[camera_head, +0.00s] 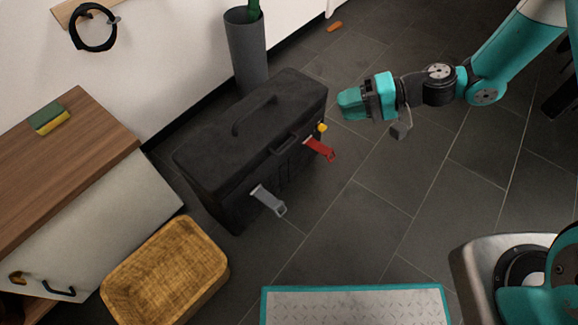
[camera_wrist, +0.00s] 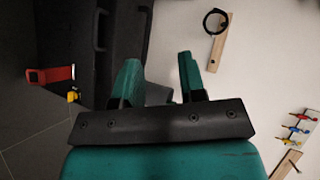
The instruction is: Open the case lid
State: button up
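The black case (camera_head: 240,125) stands on the floor with its lid down and a carry handle on top. A red latch (camera_head: 319,149) and a grey latch (camera_head: 268,200) stick out from its front. A small yellow piece (camera_head: 322,127) sits near the red latch. My gripper (camera_head: 346,104) is just right of the case's right end, apart from it in the picture. In the wrist view its two teal fingers (camera_wrist: 158,80) are spread with no object clearly held. The case (camera_wrist: 75,35) and red latch (camera_wrist: 50,75) show to their left there.
A grey bin (camera_head: 246,50) stands behind the case. A wicker basket (camera_head: 165,270) and a wooden-topped cabinet (camera_head: 85,150) with a sponge (camera_head: 48,118) are at left. A teal-edged platform (camera_head: 355,305) lies in front.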

aim_at(289, 145)
jog(key=d+f+m+t+y+b, duration=0.25)
jog(key=f+m+t+b, duration=0.35)
jog(key=f, duration=1.4)
jog(key=shift+n+g+h, duration=0.35)
jog(key=shift+n+g, duration=0.15)
jog(key=shift+g, duration=0.2)
jog(key=b+x, duration=0.3)
jog(key=x, duration=0.5)
jog(key=b+x, duration=0.3)
jog(key=x, duration=0.5)
jog(key=shift+w+a+b, duration=0.3)
jog(key=shift+w+b, duration=0.05)
jog(key=shift+b, duration=0.05)
grip_shut()
